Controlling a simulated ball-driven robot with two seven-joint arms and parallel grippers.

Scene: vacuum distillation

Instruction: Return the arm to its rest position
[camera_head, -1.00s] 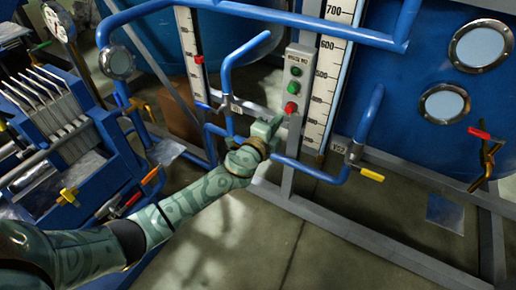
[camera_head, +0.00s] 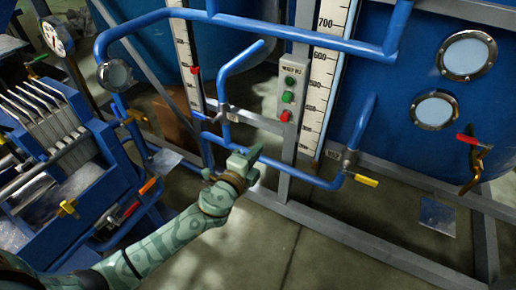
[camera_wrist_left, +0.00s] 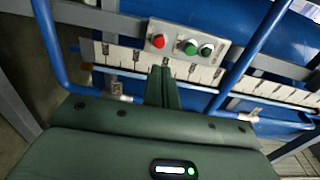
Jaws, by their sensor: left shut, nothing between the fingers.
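My left arm comes in from the lower left of the head view. Its green left gripper (camera_head: 247,158) is shut and empty, in front of the blue pipes and below the button box. In the left wrist view the shut fingers (camera_wrist_left: 163,86) point toward the scale and the button box. The grey button box (camera_head: 290,88) has two green buttons and a red one; it also shows in the left wrist view (camera_wrist_left: 176,41). The fingertips look apart from the box. My right gripper is not in view.
Blue pipes (camera_head: 240,60) with a yellow-handled valve (camera_head: 366,180) surround the gripper. A white scale (camera_head: 325,75) stands behind. A blue tank (camera_head: 400,80) with round windows and a red-handled valve (camera_head: 467,139) is at the right. A blue filter press (camera_head: 60,150) is at the left. The floor at the lower middle is clear.

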